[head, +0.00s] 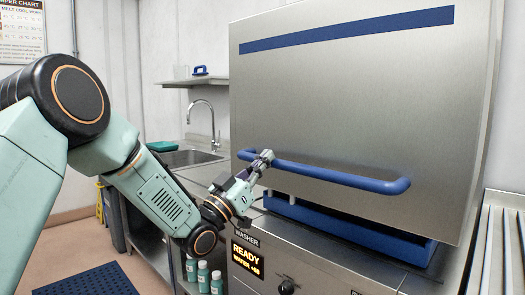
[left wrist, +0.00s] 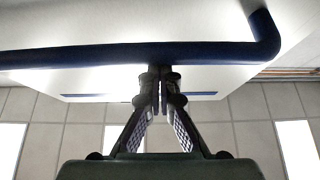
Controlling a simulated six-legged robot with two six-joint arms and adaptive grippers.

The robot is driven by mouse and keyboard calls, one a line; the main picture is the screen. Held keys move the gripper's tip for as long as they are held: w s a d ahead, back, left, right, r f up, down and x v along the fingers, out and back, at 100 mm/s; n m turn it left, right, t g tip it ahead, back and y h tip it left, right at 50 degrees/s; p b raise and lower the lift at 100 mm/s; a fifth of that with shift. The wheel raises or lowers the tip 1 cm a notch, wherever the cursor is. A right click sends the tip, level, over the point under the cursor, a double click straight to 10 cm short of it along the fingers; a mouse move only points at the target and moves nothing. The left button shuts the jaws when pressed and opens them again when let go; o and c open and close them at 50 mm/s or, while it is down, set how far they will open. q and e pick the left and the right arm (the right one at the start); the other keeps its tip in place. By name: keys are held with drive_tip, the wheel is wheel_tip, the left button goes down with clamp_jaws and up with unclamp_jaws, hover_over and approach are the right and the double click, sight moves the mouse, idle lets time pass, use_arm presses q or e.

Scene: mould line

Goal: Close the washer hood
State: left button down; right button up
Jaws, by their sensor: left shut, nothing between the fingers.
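The washer hood (head: 350,110) is a large steel box with a blue stripe and a blue bar handle (head: 325,172) along its lower front. Its lower edge stands above the washer body (head: 300,262), and a blue rack (head: 345,222) shows in the gap. My left gripper (head: 264,158) is at the left part of the handle, shut with nothing between its fingers. In the left wrist view the closed fingertips (left wrist: 160,76) overlap the lower edge of the dark blue handle (left wrist: 90,56); I cannot tell whether they touch it. My right gripper is out of view.
A sink with a tap (head: 202,112) and a steel counter (head: 205,177) stand to the left of the washer. Bottles (head: 203,277) stand on a shelf below. A roller track (head: 491,245) is at the right. The washer display reads READY. A dark mat (head: 88,282) lies on the floor.

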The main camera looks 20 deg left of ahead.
use_arm(q)
wheel_tip(320, 180, down, 12)
drive_tip(key=b, duration=0.6)
drive_tip(key=shift+w+f, duration=0.1)
drive_tip(key=shift+f, duration=0.05)
